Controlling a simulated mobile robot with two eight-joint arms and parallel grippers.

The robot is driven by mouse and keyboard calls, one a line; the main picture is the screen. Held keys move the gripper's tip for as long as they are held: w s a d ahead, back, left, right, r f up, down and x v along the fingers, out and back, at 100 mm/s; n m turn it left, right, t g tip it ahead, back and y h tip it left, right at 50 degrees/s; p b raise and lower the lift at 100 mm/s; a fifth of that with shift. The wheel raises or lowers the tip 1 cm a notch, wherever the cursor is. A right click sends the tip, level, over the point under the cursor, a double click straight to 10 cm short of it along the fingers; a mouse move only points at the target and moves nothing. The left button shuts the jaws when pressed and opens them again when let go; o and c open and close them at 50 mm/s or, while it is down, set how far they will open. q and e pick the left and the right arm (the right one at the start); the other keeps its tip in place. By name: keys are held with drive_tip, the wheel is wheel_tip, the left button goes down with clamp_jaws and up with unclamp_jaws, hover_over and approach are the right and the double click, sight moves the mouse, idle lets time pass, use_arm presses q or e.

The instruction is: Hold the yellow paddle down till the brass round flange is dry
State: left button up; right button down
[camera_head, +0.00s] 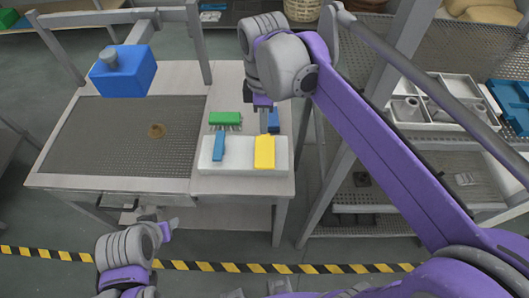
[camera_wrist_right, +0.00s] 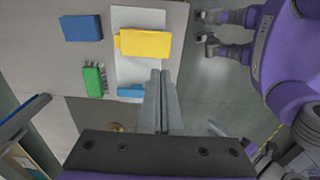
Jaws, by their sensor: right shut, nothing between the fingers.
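The brass round flange (camera_head: 157,130) lies on the mesh of the tank table, below and to the right of a blue box-shaped head (camera_head: 123,72). Whether it is wet cannot be told. The yellow paddle (camera_head: 264,152) is on the right of a white base (camera_head: 240,180), with a blue paddle (camera_head: 218,146) on its left. My right gripper (camera_head: 263,112) is shut and empty above the table, behind the yellow paddle. In the right wrist view its fingertips (camera_wrist_right: 161,73) show just below the yellow paddle (camera_wrist_right: 145,44); contact is unclear. My left gripper (camera_head: 168,229) is low before the table, its opening unclear.
A green brush-like block (camera_head: 224,118) and a blue block (camera_head: 273,121) lie behind the white base, close to my right gripper. A grey frame (camera_head: 195,45) rises behind the tank. Shelving (camera_head: 370,200) stands to the right. Striped tape (camera_head: 290,268) crosses the floor.

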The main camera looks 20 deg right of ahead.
sight(264, 163)
use_arm(q)
drive_tip(key=shift+s+f+b, duration=0.15)
drive_tip(key=shift+f+b, duration=0.15)
drive_tip(key=shift+f, duration=0.15)
use_arm(e)
wheel_tip(264, 163, down, 14)
drive_tip(key=shift+s+f+b, duration=0.3)
drive_tip(key=shift+f+b, duration=0.25)
drive_tip(key=shift+f, duration=0.25)
drive_tip(key=shift+s+a+f+t, duration=0.1)
drive_tip(key=shift+f+t, duration=0.2)
drive_tip(key=shift+t, duration=0.1)
drive_tip(key=shift+s+r, duration=0.2)
drive_tip(key=shift+w+f, duration=0.1)
drive_tip(key=shift+w, duration=0.15)
use_arm(q)
drive_tip(key=shift+s+f, duration=0.3)
drive_tip(key=shift+f, duration=0.5)
